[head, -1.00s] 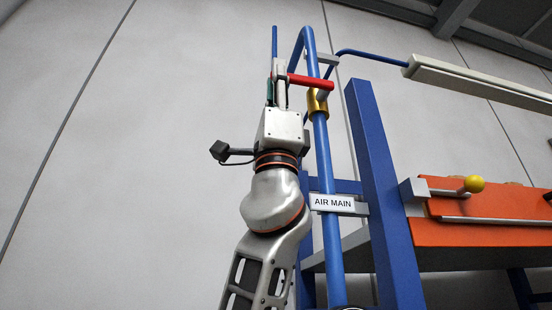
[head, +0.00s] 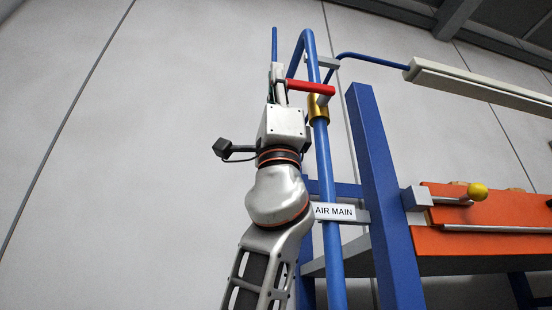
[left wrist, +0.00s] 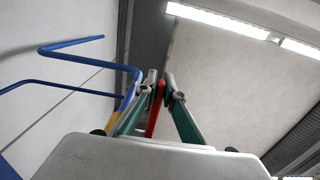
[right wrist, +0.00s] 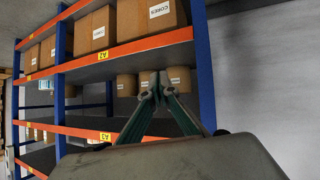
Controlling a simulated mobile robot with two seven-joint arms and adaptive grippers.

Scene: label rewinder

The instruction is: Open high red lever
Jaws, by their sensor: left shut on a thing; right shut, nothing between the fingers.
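The red lever (head: 312,86) sits high on the blue air main pipe (head: 323,155), just above a brass valve body (head: 318,108). It points left from the pipe, roughly level. My left gripper (head: 279,82) is at the lever's left end. In the left wrist view the red lever (left wrist: 155,110) lies between the two fingers of my left gripper (left wrist: 160,82), which is shut on it. My right gripper (right wrist: 155,82) shows only in the right wrist view, shut and empty, with its fingertips together.
An "AIR MAIN" sign (head: 334,212) hangs on the pipe beside a blue post (head: 385,200). An orange panel with a yellow knob (head: 477,191) is at the right. In the right wrist view, shelves hold cardboard boxes (right wrist: 95,30). Bare wall lies left of my left arm.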

